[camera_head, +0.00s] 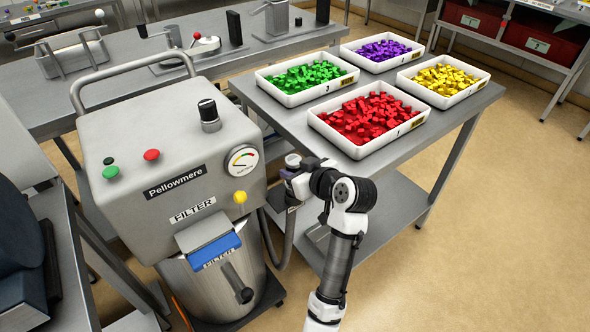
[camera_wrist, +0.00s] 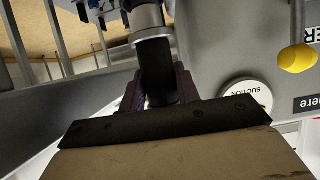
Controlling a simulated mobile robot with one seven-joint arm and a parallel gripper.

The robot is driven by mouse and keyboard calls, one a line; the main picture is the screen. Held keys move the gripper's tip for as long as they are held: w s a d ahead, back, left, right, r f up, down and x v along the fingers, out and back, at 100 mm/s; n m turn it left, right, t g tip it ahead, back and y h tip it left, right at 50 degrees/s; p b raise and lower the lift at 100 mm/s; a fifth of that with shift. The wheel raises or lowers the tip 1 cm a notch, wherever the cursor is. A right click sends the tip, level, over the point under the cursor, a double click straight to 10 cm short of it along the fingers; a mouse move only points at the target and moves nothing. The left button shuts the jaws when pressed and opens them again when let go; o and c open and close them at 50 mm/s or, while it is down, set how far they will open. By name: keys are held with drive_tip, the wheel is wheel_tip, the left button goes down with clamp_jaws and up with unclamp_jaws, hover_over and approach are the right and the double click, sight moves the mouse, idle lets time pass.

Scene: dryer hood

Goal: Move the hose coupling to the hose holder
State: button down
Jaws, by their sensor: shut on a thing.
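The hose coupling shows in the wrist view as a dark cylinder (camera_wrist: 155,62) with a silver collar at its upper end. My gripper (camera_wrist: 158,92) is shut on it, one finger on each side. In the head view, my gripper (camera_head: 291,184) is beside the right side of the Pellowmere machine, and the coupling's pale round end (camera_head: 292,160) shows at it. A grey hose (camera_head: 284,248) runs down beside the machine below my gripper. I cannot make out the hose holder clearly in either view.
The Pellowmere machine (camera_head: 165,148) has a gauge, buttons, a yellow knob (camera_head: 240,197) and a blue-fronted filter drawer (camera_head: 215,250). A steel table (camera_head: 460,112) with several trays of coloured pieces stands close behind my gripper. Open floor (camera_head: 500,220) lies to the right.

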drive_tip(key=shift+f+b, duration=1.05)
drive_tip(key=shift+f, duration=0.55)
drive_tip(key=c, duration=0.9)
unclamp_jaws()
drive_tip(key=shift+c, duration=0.2)
drive_tip(key=b+v, duration=0.1)
drive_tip(key=v, duration=1.3)
drive_tip(key=shift+w+a+r, duration=0.1)
